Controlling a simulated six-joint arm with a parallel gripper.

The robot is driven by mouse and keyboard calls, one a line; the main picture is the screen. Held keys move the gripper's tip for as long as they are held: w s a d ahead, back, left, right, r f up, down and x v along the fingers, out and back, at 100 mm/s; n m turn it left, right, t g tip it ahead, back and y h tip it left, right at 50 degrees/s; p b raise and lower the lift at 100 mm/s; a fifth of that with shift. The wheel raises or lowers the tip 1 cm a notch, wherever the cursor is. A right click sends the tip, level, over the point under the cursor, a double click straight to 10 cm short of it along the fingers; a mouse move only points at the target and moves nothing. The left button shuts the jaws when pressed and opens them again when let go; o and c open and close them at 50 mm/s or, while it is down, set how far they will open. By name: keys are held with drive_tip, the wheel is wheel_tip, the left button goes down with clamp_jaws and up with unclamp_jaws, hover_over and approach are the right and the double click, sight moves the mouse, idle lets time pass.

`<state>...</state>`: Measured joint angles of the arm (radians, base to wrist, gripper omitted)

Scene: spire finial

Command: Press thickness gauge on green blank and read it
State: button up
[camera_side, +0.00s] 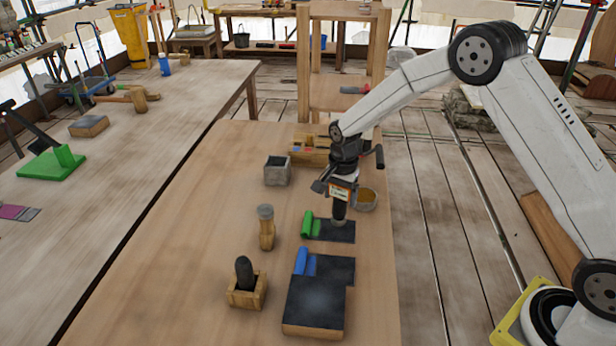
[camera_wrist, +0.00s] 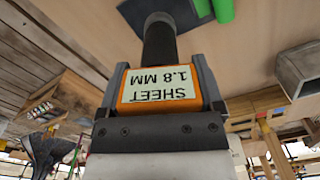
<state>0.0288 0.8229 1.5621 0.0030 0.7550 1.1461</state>
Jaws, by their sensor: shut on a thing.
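My gripper (camera_side: 340,190) is shut on the orange thickness gauge (camera_side: 342,193), held with its black foot down. In the wrist view the gauge (camera_wrist: 160,88) sits between both jaws, and its pale label reads "SHEET 1.8 MM", upside down. The green blank is a dark sheet (camera_side: 343,235) with a green rolled edge (camera_side: 307,224) on its left. The foot reaches the dark sheet and looks to be touching it; the exact contact is hard to tell. The dark sheet (camera_wrist: 185,12) and green edge (camera_wrist: 222,10) also show at the top of the wrist view.
A blue-edged dark sheet (camera_side: 338,268) and a dark-topped wooden block (camera_side: 314,304) lie in front. A wooden-handled tool (camera_side: 266,228), grey box (camera_side: 277,172), round bowl (camera_side: 366,199) and wooden tray (camera_side: 307,150) stand around.

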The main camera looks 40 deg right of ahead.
sight(340, 204)
drive_tip(key=shift+f, duration=1.6)
idle(1.8)
drive_tip(key=shift+r, duration=0.1)
drive_tip(key=shift+r, duration=2.5)
